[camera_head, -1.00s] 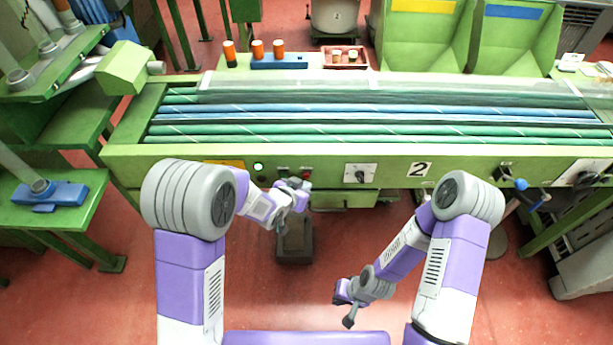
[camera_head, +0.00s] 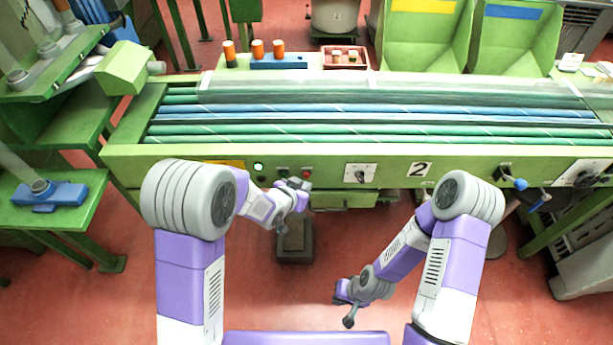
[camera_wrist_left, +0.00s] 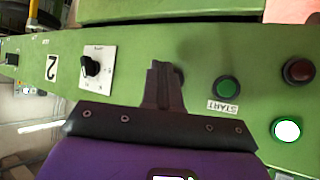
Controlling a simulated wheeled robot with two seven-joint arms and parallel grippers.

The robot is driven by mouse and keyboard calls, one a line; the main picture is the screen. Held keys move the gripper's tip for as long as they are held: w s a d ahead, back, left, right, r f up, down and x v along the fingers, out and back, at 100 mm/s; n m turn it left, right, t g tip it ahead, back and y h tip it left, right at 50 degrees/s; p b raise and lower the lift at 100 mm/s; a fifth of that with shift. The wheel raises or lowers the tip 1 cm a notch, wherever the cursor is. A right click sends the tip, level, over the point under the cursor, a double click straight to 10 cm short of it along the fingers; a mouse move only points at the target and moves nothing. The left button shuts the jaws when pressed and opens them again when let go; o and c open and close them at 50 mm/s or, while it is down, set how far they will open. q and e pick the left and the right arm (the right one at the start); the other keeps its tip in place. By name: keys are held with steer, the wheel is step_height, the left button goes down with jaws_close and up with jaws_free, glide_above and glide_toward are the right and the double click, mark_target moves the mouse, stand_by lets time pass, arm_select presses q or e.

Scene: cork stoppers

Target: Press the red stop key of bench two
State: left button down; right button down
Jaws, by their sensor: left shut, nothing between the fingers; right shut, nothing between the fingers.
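Bench two (camera_head: 225,152) is the long green bench with the label "2" (camera_head: 419,169). On its front panel the red stop key (camera_head: 307,174) shows just above my left gripper (camera_head: 304,185). My left gripper is shut and empty, its tips at the panel. In the left wrist view the closed fingers (camera_wrist_left: 163,85) cover most of the stop key, leaving a dark edge beside them. I cannot tell whether they touch it. The green START key (camera_wrist_left: 227,87) is to their right. My right gripper (camera_head: 349,320) is shut and empty, low and away from the bench.
A rotary switch (camera_wrist_left: 92,67) sits left of the fingers in the wrist view. A lit lamp (camera_wrist_left: 286,130) and a dark red round part (camera_wrist_left: 299,71) are at right.

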arm_select(q)
steer(key=shift+w, duration=0.45)
steer(key=shift+w+b, duration=0.3)
steer(key=shift+w, duration=0.1)
stand_by(0.6)
steer(key=shift+s, duration=0.15)
steer(key=shift+s+b, duration=0.35)
steer(key=shift+s, duration=0.35)
steer(key=s+b, duration=0.1)
steer(key=s, duration=0.4)
stand_by(0.4)
